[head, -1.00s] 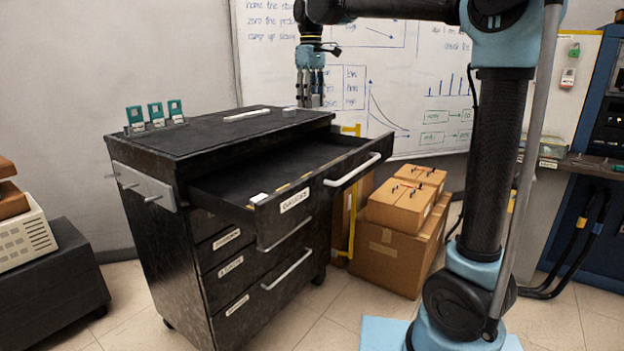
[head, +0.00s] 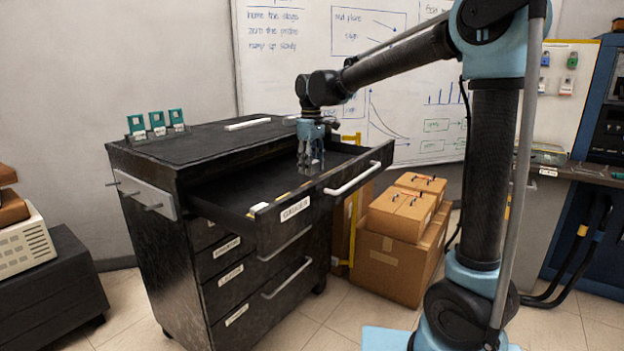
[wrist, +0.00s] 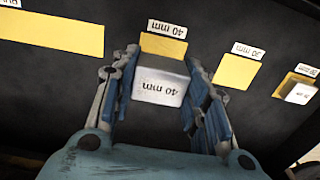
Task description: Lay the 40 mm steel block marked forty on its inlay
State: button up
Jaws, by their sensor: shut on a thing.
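The steel block (wrist: 160,85), marked "40 mm", is held between the two fingers of my gripper (wrist: 158,80) in the wrist view. Its yellow inlay (wrist: 163,46), with a "40 mm" label, lies just beyond the block and is partly covered by it. I cannot tell whether the block touches the drawer floor. In the head view my gripper (head: 311,165) points down into the open top drawer (head: 235,190); the block is not clear there.
The 30 mm inlay (wrist: 239,72) is empty. A small block (wrist: 299,93) sits on a yellow inlay at the right. A long yellow inlay (wrist: 50,32) lies left. The drawer's front wall (head: 340,180) stands close to my gripper.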

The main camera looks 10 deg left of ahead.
jog(key=shift+f, duration=2.15)
jog(key=shift+f, duration=0.1)
jog(key=o, duration=1.2)
